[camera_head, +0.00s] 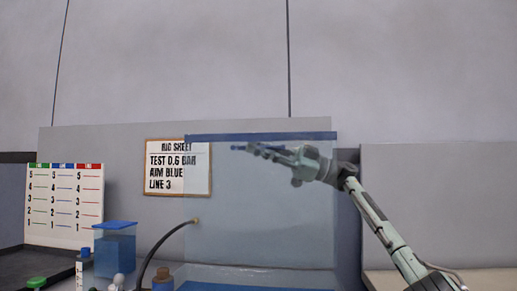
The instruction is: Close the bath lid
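The bath lid (260,215) is a see-through panel with a blue top edge. It stands raised, near upright, at the back of the bath. A strip of the blue bath (250,278) shows along the bottom edge of the picture. My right gripper (246,149) comes in from the right and overlaps the upper part of the lid, just below its blue edge. Its fingers point left and look dark and thin; their gap cannot be made out. I cannot tell whether it touches the lid. My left gripper is out of view.
A rig sheet (177,167) hangs on the back panel, partly behind the lid. A black hose (160,243) curves up left of the lid. A blue container (114,250), small bottles (162,279) and a chart (64,206) stand at the left.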

